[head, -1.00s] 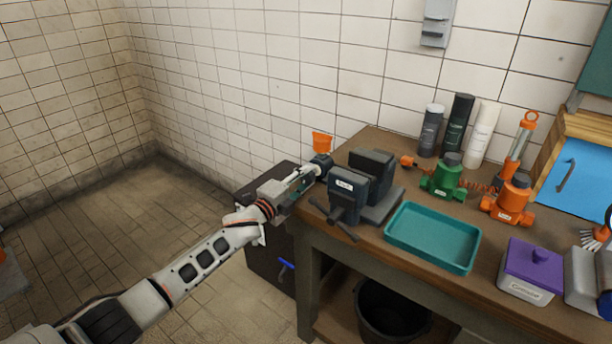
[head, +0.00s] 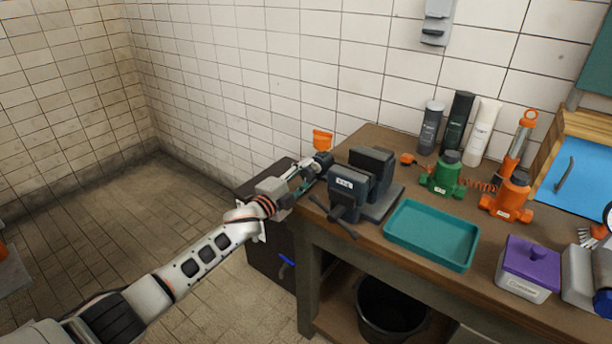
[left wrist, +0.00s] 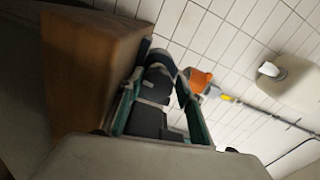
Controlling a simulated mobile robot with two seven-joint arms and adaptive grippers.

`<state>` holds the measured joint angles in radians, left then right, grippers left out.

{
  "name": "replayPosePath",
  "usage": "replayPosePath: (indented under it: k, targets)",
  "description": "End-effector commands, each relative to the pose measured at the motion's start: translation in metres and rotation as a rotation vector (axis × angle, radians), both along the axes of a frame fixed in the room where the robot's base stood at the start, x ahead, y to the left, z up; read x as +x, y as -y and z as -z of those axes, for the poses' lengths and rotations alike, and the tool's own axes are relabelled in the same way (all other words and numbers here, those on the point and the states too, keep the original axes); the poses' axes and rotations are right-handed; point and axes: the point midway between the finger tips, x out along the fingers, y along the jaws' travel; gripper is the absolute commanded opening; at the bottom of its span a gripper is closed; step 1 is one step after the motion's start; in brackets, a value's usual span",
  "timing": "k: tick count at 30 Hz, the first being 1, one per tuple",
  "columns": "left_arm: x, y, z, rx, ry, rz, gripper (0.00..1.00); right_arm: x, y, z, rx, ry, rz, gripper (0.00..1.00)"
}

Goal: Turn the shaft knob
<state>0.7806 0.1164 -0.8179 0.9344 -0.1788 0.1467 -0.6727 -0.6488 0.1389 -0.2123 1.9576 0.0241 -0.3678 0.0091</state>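My left gripper (head: 313,168) reaches past the left end of the workbench. Its fingertips are at a dark rounded part (head: 323,159), which I take to be the shaft knob. An orange piece (head: 322,140) stands just above it. In the left wrist view, the two green-edged fingers lie on either side of the dark knob (left wrist: 158,80). The orange piece (left wrist: 200,82) shows beyond the right finger. The fingers look close to the knob, but I cannot tell whether they press on it. My right gripper is not in view.
A dark vise (head: 357,188) stands on the workbench (head: 355,228) close to the right of my left gripper. A teal tray (head: 432,263), a green jack (head: 443,178) and an orange jack (head: 507,200) are farther right.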

Motion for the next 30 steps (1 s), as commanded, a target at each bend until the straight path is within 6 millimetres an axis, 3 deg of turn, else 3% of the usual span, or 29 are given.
replayPosePath:
  k: [20,30]
  targets:
    - [-0.004,0.002,0.012,0.008,-0.014,0.003,0.48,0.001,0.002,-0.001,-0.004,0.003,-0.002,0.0]
    - [-0.022,-0.014,0.011,0.008,-0.011,0.002,0.48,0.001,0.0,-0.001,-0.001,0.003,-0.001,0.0]
